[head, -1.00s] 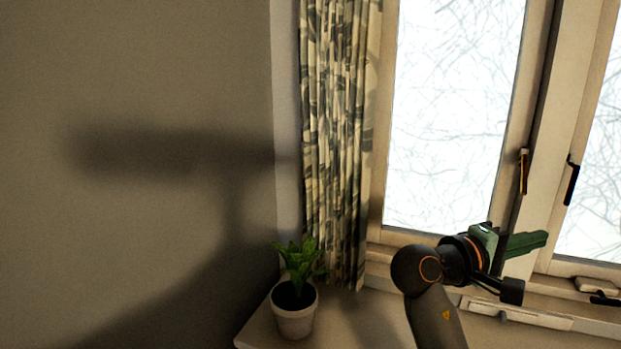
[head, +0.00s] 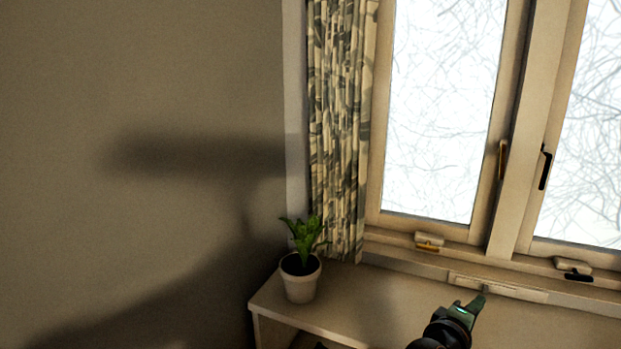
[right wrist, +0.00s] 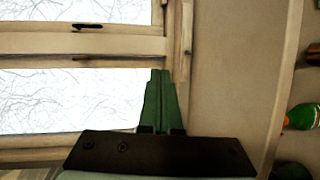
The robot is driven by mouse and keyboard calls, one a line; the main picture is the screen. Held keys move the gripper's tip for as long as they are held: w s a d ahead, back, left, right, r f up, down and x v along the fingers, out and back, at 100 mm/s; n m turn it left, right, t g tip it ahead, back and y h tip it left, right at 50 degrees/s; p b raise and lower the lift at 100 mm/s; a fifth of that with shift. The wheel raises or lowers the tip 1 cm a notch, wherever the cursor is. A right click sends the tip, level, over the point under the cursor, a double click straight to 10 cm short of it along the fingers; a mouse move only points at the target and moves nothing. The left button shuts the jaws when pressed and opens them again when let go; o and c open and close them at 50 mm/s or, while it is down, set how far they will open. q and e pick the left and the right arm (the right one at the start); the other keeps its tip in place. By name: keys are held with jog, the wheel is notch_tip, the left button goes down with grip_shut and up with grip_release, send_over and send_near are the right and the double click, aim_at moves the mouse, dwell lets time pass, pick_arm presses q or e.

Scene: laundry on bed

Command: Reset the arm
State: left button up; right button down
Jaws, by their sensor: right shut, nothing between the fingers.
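My right gripper (head: 480,299) shows at the bottom of the head view, right of the middle, in front of the shelf top below the window. In the right wrist view its green fingers (right wrist: 160,75) lie together, shut with nothing between them. The window shows beyond them. Most of the right arm is below the head view's edge. My left gripper is in neither view.
A potted plant (head: 300,284) stands on the left end of the pale shelf top (head: 375,308). A patterned curtain (head: 338,130) hangs beside the window (head: 445,110). The right wrist view shows an orange-and-green object (right wrist: 302,117) at the right edge.

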jog(key=s+a+f+y, duration=0.4)
jog(key=a+f+y, duration=0.1)
jog(key=f, duration=0.6)
jog(key=s+a+f+y, duration=0.4)
jog(key=a+f, duration=0.1)
jog(key=f, duration=0.6)
jog(key=s+a+f+m+y, duration=0.2)
jog(key=s+a+f+m, duration=0.1)
jog(key=s, duration=0.5)
jog(key=s+a+f+m+y+p, duration=0.1)
jog(key=s+a+f+m+y, duration=0.1)
jog(key=s, duration=0.6)
jog(key=a+f+y, duration=0.1)
jog(key=a+f, duration=0.1)
jog(key=a, duration=0.1)
jog(key=shift+s+f+m+g+y, duration=0.15)
jog(key=shift+f+m+g+y, duration=0.15)
jog(key=shift+f+m+g, duration=0.1)
